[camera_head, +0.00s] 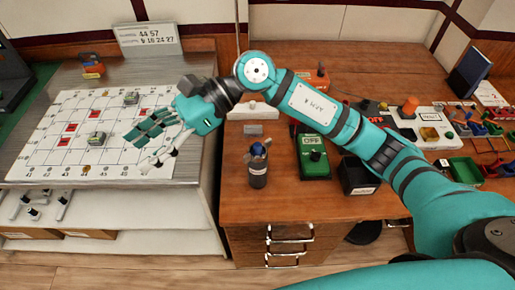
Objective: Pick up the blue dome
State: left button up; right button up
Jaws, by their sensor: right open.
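My right gripper (158,145) is open and empty, with its fingers spread over the right side of the white grid board (62,150). My right arm comes in from the right and reaches across the wooden desk. My left gripper is not in view.
Two small grey-green blocks (97,138) (131,97) sit on the board, which has several red squares. A green device marked OFF (313,158) and a black box (358,177) stand on the desk under my arm. A green tray (466,170) lies at right.

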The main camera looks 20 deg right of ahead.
jog(key=w+d+f+n+t+h, duration=0.25)
jog(key=w+d+f+h, duration=0.25)
jog(key=d+h, duration=0.3)
jog(key=h+p, duration=0.4)
jog(key=h, duration=0.2)
send_over(257, 144)
jog(key=s, duration=0.1)
jog(key=shift+n+t, duration=0.35)
notch_tip(257, 144, down, 10)
jog(key=shift+f, duration=0.15)
jog(key=f+p, duration=0.1)
jog(key=f, duration=0.2)
jog(key=f+p, duration=0.1)
jog(key=shift+w+f+p, duration=0.35)
jog(key=shift+w+f, duration=0.05)
jog(key=shift+f, duration=0.3)
grip_shut()
